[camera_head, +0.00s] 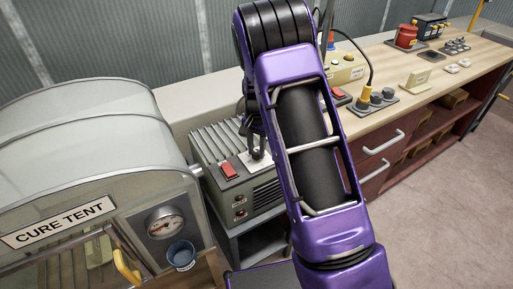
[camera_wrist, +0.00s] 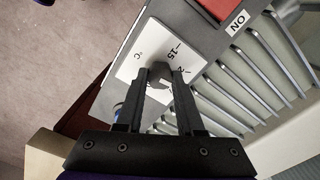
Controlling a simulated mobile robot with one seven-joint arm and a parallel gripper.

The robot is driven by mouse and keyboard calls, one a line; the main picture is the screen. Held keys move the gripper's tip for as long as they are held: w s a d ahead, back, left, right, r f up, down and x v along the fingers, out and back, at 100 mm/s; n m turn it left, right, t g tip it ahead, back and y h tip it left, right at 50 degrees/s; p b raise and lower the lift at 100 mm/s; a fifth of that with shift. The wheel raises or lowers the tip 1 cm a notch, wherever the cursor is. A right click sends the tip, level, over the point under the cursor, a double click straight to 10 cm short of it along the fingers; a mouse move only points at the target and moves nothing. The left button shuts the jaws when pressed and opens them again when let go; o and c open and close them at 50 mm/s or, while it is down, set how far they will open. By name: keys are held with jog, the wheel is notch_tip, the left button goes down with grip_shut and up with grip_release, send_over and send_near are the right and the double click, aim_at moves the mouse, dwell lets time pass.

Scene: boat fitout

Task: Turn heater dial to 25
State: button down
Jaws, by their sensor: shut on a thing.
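The heater (camera_head: 262,192) is a grey ribbed box beside the cure tent. Its white dial plate (camera_wrist: 133,62) lies on the top face and carries "°C", a "15" mark and a partly covered mark starting with "2". The dark dial knob (camera_wrist: 159,73) sits between my fingertips. My gripper (camera_wrist: 161,76) is shut on the knob from above. My fingers hide part of the scale, and I cannot tell which number the knob points at. In the head view my arm covers part of the heater, and my gripper (camera_head: 257,148) is at the dial plate.
A red switch (camera_head: 229,170) with an "ON" label (camera_wrist: 238,22) is next to the dial plate. The cure tent (camera_head: 80,150) with a gauge (camera_head: 165,224) and blue knob (camera_head: 181,254) stands at left. A wooden workbench (camera_head: 400,105) with sockets and plugs is at right.

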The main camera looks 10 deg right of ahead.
aim_at(256, 152)
jog(key=m+p, duration=0.1)
jog(key=m, duration=0.3)
jog(key=shift+r, duration=0.1)
jog(key=shift+m+p, duration=0.4)
jog(key=shift+m, duration=1.3)
jog(key=c, duration=0.5)
grip_release()
notch_tip(256, 152, up, 17)
jog(key=shift+r+p, duration=0.15)
jog(key=shift+p, duration=0.5)
